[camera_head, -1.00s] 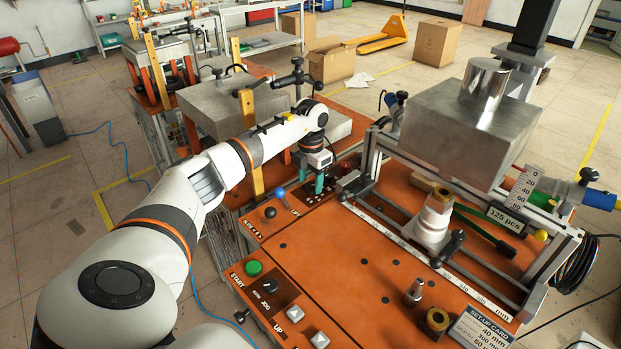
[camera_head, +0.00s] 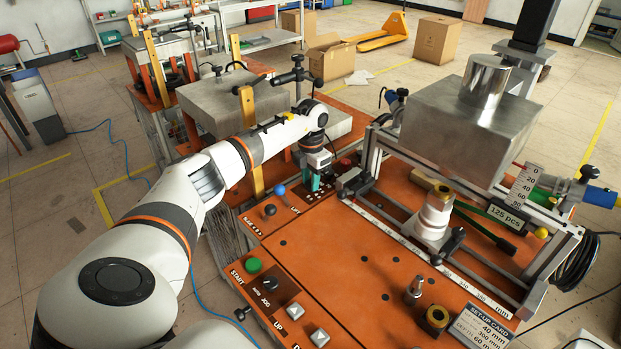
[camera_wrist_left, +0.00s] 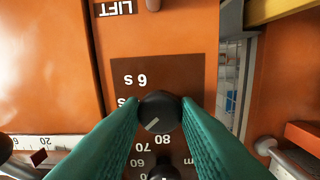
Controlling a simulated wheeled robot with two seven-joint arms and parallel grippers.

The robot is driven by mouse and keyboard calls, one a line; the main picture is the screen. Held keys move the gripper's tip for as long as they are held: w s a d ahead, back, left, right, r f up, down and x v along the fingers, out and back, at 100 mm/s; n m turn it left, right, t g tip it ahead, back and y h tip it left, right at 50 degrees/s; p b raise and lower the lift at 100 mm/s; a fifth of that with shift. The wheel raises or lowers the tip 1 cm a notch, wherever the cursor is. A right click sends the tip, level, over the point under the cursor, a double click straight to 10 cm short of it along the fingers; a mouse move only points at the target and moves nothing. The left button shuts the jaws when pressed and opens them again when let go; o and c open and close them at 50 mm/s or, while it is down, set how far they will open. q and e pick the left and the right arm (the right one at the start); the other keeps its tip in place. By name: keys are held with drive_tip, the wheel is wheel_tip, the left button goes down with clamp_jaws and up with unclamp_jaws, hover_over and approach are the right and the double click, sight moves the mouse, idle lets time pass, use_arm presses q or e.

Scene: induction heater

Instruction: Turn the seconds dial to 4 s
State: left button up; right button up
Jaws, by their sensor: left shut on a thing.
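The seconds dial is a round black knob (camera_wrist_left: 160,110) on a dark panel (camera_wrist_left: 178,70) in the left wrist view. A pale line on it runs toward the lower left. An upside-down "6 s" label shows above it; another label ending in "s" is mostly hidden by a finger. My left gripper (camera_wrist_left: 161,112) is shut on this knob, with a teal finger on each side. In the head view my left gripper (camera_head: 313,182) reaches down to the control panel and hides the dial. My right gripper is in neither current view.
A second black knob (camera_wrist_left: 163,173) sits close below, beside numbers 60, 70 and 80. In the head view a blue-knobbed lever (camera_head: 279,190) and a black-knobbed lever (camera_head: 270,210) stand left of the gripper. A red button (camera_head: 343,165) is just right of it.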

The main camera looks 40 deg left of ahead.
use_arm(q)
drive_tip(key=m+b, duration=0.1)
drive_tip(key=m, duration=0.2)
drive_tip(key=shift+m, duration=0.3)
drive_tip(key=shift+m+b, duration=0.7)
drive_tip(key=shift+m, duration=1.6)
drive_tip(key=o, duration=1)
drive_tip(key=shift+c, duration=0.2)
drive_tip(key=shift+r, duration=0.1)
wheel_tip(320, 180, up, 12)
drive_tip(key=b, duration=0.2)
